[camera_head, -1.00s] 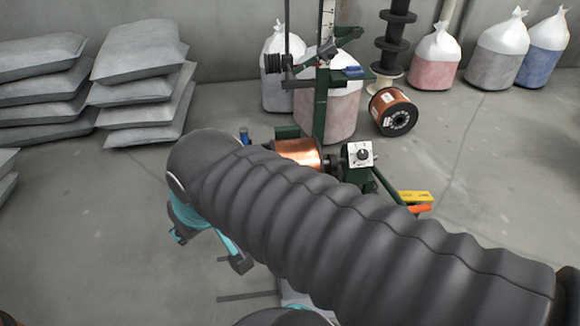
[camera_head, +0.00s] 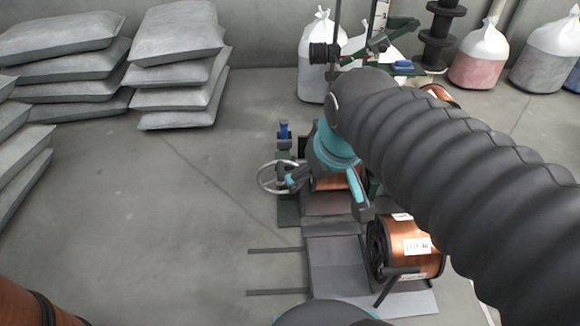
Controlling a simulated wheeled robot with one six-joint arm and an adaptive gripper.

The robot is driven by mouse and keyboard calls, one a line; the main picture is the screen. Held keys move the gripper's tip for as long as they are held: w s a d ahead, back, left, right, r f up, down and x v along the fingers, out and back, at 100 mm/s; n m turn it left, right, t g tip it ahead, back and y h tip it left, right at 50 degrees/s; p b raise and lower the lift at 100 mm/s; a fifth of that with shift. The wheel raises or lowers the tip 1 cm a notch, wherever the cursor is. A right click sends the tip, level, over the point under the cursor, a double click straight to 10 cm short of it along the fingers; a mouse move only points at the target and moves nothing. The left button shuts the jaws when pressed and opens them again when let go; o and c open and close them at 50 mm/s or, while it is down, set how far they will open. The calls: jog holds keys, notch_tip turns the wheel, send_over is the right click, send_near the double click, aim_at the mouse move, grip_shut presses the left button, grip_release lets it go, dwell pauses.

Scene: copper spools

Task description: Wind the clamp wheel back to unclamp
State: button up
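The clamp wheel (camera_head: 262,181), a pale metal handwheel, stands at the left end of the green winding machine. A copper spool (camera_head: 328,184) sits in the machine, partly hidden by my gripper. My gripper (camera_head: 326,198), teal and dark, is above the machine, just right of the wheel. Its two fingers are spread apart with nothing visible between them. The left finger reaches close to the wheel's right side; I cannot tell whether it touches. My arm hides the machine's right side.
Grey sacks (camera_head: 180,70) are stacked at the back left, and white-topped bags (camera_head: 480,58) stand by the wall. The floor left of the machine is clear.

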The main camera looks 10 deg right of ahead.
jog(key=w+n+g+b, duration=0.15)
jog(key=w+n, duration=0.25)
jog(key=w, duration=0.7)
jog(key=n+g+b, duration=0.3)
jog(key=n+g, duration=0.1)
jog(key=n, duration=0.6)
send_over(282, 169)
notch_tip(282, 169, down, 18)
jog(key=f, duration=0.1)
jog(key=shift+t, duration=0.25)
notch_tip(282, 169, down, 13)
jog(key=shift+w+f+b, duration=0.1)
jog(key=shift+b, duration=0.8)
jog(key=c, duration=1.6)
